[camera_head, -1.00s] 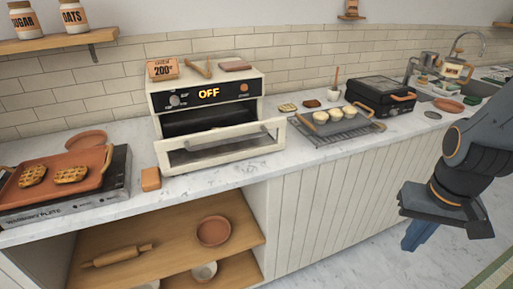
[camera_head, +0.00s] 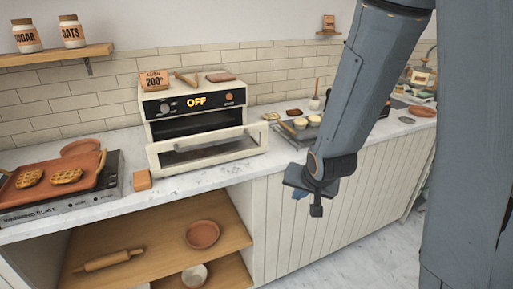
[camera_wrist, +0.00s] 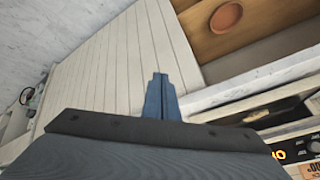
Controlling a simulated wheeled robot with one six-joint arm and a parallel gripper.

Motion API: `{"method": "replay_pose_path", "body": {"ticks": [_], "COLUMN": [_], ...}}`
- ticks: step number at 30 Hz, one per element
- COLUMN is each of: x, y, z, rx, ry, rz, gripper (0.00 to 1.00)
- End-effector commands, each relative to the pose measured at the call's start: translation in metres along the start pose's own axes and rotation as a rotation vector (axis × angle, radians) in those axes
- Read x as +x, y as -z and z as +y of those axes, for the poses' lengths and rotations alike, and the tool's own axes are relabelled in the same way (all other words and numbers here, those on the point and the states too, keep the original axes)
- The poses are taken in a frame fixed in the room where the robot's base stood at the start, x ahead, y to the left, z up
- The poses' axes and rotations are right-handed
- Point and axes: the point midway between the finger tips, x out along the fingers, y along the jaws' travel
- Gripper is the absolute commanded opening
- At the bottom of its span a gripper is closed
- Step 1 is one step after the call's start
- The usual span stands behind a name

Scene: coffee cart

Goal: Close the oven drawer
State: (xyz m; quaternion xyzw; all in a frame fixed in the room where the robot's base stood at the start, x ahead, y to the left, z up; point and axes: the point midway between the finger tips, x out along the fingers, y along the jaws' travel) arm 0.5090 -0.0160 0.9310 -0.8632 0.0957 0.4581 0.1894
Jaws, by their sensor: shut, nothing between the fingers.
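The oven (camera_head: 199,117) stands on the counter, a cream box with a dark front panel that reads OFF. Its drawer front (camera_head: 209,150), a cream frame with a long handle, stands out from the lower opening, so it is open. In the wrist view the oven's dark panel (camera_wrist: 291,153) shows at the lower right corner. My gripper (camera_head: 313,198) is shut and empty, in front of the cabinet below the counter edge, to the right of and lower than the oven. Its blue fingers (camera_wrist: 160,97) are together in the wrist view.
A warming plate (camera_head: 60,197) with a tray of waffles is left of the oven. A small orange block (camera_head: 142,180) sits by the oven's left front. A muffin tray is partly hidden behind my arm. Open shelves (camera_head: 160,238) hold a rolling pin and bowls.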

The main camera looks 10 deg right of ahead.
Motion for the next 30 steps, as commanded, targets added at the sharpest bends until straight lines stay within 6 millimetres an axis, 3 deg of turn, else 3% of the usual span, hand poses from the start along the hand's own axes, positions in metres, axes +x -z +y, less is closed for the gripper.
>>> {"method": "replay_pose_path", "body": {"ticks": [3, 9, 19, 25, 30], "x": [0.029, 0.047, 0.029, 0.021, 0.03], "y": [0.023, 0.055, 0.073, 0.077, 0.089], "z": [-0.014, -0.045, -0.072, -0.076, -0.088], "rx": [0.165, 0.46, 0.838, 0.903, 0.904], "ry": [0.124, 0.423, 0.89, 0.984, 0.988], "rz": [0.133, 0.291, 0.332, 0.324, 0.323], "gripper": [0.0, 0.0, 0.0, 0.0, 0.0]}}
